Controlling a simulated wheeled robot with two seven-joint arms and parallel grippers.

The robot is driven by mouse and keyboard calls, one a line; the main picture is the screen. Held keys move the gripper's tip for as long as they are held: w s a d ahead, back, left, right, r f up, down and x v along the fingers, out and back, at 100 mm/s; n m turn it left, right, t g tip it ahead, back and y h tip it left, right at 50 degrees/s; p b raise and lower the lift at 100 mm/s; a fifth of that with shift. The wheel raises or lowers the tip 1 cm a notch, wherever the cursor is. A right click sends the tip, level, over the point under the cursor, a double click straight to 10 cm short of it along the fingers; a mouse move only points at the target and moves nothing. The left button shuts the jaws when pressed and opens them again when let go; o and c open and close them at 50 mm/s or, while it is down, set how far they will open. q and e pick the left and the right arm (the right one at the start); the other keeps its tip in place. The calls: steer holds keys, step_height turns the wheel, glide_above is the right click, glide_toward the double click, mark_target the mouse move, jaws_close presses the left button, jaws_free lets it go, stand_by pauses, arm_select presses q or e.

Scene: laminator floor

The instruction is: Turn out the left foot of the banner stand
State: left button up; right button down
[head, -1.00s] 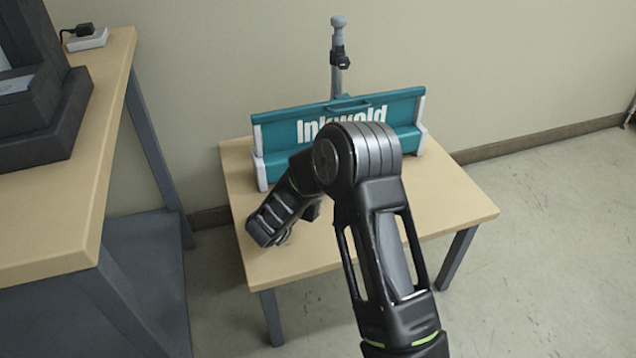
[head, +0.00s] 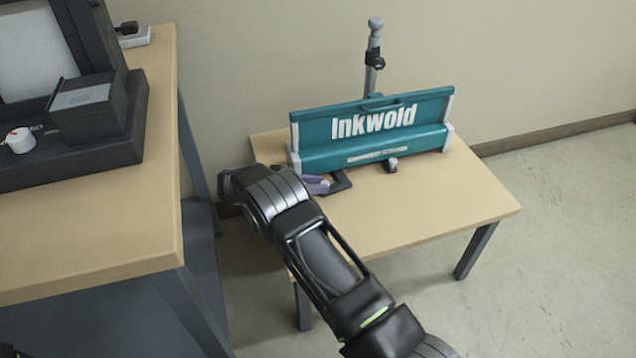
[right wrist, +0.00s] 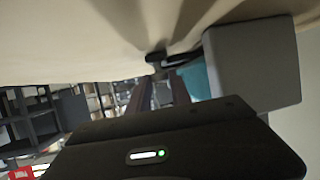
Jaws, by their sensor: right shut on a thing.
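The banner stand (head: 375,135), a teal case marked "Inkwold" with pale end caps, sits on the small wooden table. Its dark left foot (head: 341,181) shows at the front lower edge of the case and sticks out a little over the tabletop. My right gripper (head: 316,185) reaches in from the left end of the case and is shut on this foot, partly hiding it. In the right wrist view the fingers (right wrist: 160,92) meet a small dark piece (right wrist: 156,58) beside the teal case (right wrist: 196,80) and a grey end cap (right wrist: 250,65). My left gripper is out of view.
A grey pole (head: 372,62) stands behind the case. A small knob (head: 391,164) shows at its front, right of the foot. The front and right of the small table (head: 430,205) are clear. A taller bench (head: 120,225) with dark equipment (head: 90,120) stands at left.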

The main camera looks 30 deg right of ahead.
steer(key=shift+w+r, duration=0.1)
steer(key=shift+w, duration=0.05)
steer(key=c, duration=1.2)
jaws_free()
steer(key=p+v, duration=0.1)
steer(key=v, duration=0.4)
steer(key=shift+w+a, duration=0.1)
steer(key=shift+a, duration=0.15)
steer(key=shift+v, duration=1.1)
